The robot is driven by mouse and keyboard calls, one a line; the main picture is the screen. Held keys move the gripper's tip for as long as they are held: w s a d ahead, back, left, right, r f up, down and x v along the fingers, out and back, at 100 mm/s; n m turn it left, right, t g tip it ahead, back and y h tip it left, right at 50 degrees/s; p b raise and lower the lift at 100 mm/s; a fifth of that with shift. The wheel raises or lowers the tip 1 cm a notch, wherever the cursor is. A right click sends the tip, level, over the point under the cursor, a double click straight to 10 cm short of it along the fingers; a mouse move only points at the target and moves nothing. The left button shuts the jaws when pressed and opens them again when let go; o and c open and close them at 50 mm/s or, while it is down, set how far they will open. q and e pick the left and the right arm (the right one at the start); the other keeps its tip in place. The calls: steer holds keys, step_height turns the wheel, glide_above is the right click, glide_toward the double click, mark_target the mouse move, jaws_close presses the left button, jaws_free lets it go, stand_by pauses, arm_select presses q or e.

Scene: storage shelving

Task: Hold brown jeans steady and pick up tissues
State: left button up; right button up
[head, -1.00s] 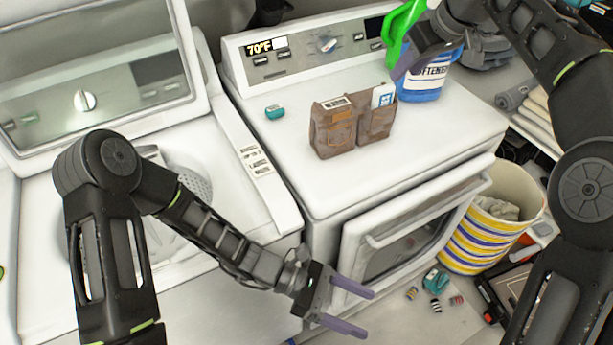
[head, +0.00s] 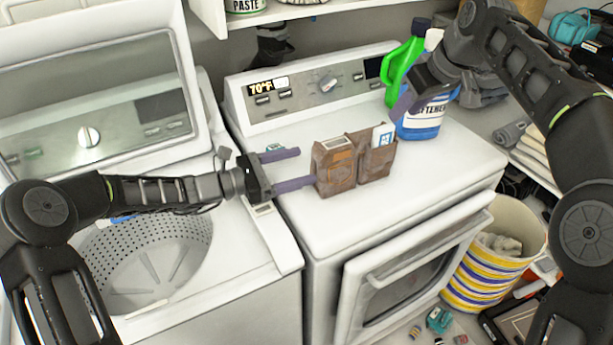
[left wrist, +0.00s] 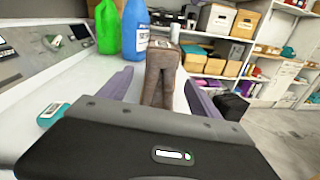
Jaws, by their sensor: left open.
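The brown jeans (head: 336,176) stand folded on the white dryer top, with pockets facing forward; they also show in the left wrist view (left wrist: 161,68). A white and blue packet (head: 383,135), perhaps the tissues, sticks up from the right pocket. A tan packet (head: 336,143) pokes out of the left one. My left gripper (head: 306,166) is open at the left side of the jeans, its near fingertip close to or touching them. In the left wrist view the jeans stand between its fingers, beyond the palm. My right gripper (head: 402,101) is by the softener bottle, its jaw gap unclear.
A blue softener bottle (head: 424,119) and a green bottle (head: 401,68) stand behind the jeans, at the right. The open washer drum (head: 150,250) is at left. The dryer's front top (head: 400,205) is clear.

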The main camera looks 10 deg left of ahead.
mark_target(335, 167)
arm_select(q)
steer(key=shift+n+t, duration=0.5)
steer(key=shift+n, duration=0.4)
steer(key=d+f, duration=0.1)
steer(key=w+d+f, duration=0.1)
steer(key=f, duration=0.1)
steer(key=shift+d+f, duration=0.2)
steer(key=shift+f, duration=0.1)
steer(key=shift+d, duration=0.15)
steer(key=x, duration=0.7)
steer(key=shift+w+d, duration=0.2)
steer(key=shift+d, duration=0.05)
steer(key=shift+c, duration=0.4)
jaws_close()
